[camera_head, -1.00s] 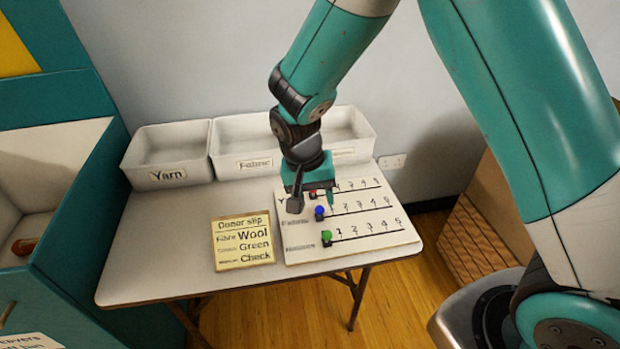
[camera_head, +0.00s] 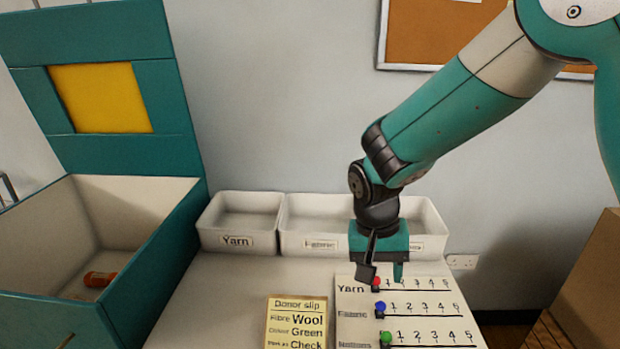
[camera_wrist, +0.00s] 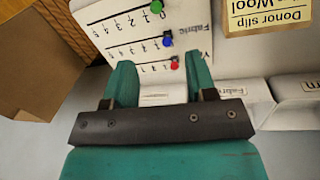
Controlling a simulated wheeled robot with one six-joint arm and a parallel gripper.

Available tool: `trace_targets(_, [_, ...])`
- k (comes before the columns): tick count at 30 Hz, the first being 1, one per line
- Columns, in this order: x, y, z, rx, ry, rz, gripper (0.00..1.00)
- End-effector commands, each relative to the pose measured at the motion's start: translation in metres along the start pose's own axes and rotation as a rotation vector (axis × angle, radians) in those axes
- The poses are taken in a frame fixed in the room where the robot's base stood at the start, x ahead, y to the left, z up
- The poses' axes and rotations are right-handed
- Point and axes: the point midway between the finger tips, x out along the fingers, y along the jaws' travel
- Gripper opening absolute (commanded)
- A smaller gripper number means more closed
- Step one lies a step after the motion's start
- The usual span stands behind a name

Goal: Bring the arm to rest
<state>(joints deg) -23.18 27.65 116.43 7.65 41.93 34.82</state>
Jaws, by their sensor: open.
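My gripper (camera_head: 385,272) hangs from my teal arm at the upper end of the white counting board (camera_head: 430,313). It points down and its jaws are open. In the wrist view, my gripper (camera_wrist: 158,85) shows two teal fingers spread apart with nothing between them. The red knob (camera_head: 376,283) on the Yarn row is close by the fingers in the head view. The blue knob (camera_head: 380,308) and the green knob (camera_head: 386,338) are on the rows below. All three knobs are at the left ends of their lines.
The donor slip (camera_head: 297,322) lies left of the board, reading Wool, Green, Check. Behind stand the Yarn bin (camera_head: 238,222) and the wider Fabric bin (camera_head: 318,218). A teal chest (camera_head: 100,290) at left holds an orange item (camera_head: 98,279). A brown box (camera_head: 590,290) stands right.

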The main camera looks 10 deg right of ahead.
Motion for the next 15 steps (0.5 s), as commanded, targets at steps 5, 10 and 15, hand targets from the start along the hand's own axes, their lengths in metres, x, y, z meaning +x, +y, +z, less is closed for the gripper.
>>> trace_targets(5, [-0.056, 0.019, 0.05, -0.258, 0.007, -0.171, 0.51])
trace_targets(10, [-0.096, 0.039, 0.12, -0.571, 0.054, -0.345, 0.51])
trace_targets(15, [-0.114, 0.052, 0.174, -0.798, 0.116, -0.456, 0.51])
